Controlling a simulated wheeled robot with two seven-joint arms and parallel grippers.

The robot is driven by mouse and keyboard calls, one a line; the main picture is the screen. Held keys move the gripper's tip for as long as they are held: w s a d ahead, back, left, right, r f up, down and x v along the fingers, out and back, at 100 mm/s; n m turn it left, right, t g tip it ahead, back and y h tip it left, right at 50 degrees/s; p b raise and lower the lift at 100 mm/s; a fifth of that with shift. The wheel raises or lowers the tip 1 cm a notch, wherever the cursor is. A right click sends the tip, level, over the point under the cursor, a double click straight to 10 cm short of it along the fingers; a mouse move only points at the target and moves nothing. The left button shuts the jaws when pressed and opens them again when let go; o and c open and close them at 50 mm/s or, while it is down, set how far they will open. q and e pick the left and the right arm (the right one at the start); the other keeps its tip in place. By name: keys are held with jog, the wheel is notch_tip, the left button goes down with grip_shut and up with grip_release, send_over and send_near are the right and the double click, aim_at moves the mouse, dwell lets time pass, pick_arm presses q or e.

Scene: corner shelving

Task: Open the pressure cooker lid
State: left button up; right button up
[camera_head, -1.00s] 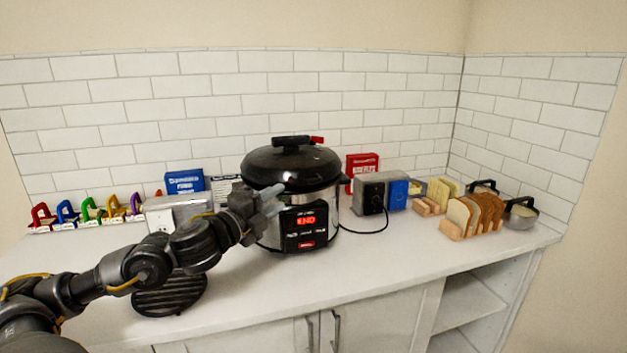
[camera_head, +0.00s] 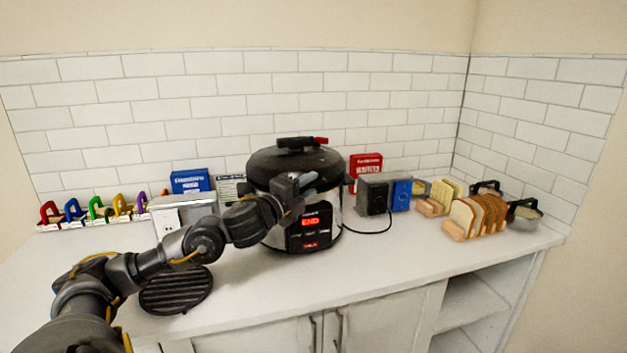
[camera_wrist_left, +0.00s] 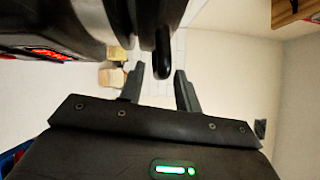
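The pressure cooker (camera_head: 273,205) stands upright on the counter, with a steel body and a lit red display on its front. Its black lid (camera_head: 268,164) sits on top, with a dark handle (camera_head: 295,143) and a red part at the handle's right end. My left gripper (camera_head: 308,183) is at the front of the cooker, just below the lid's rim, and covers part of it. In the left wrist view its two fingers (camera_wrist_left: 160,86) are apart, with a black rounded bar (camera_wrist_left: 162,52) in line with the gap. I cannot tell whether they touch. My right gripper is not in view.
A black ridged grill plate (camera_head: 176,291) lies at the front left. A grey and blue box (camera_head: 374,195) stands right of the cooker, with bread slices in a rack (camera_head: 455,230) farther right.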

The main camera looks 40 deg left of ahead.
pick_arm(q)
jog(key=shift+w+r, duration=0.1)
jog(key=shift+w, duration=0.95)
grip_shut()
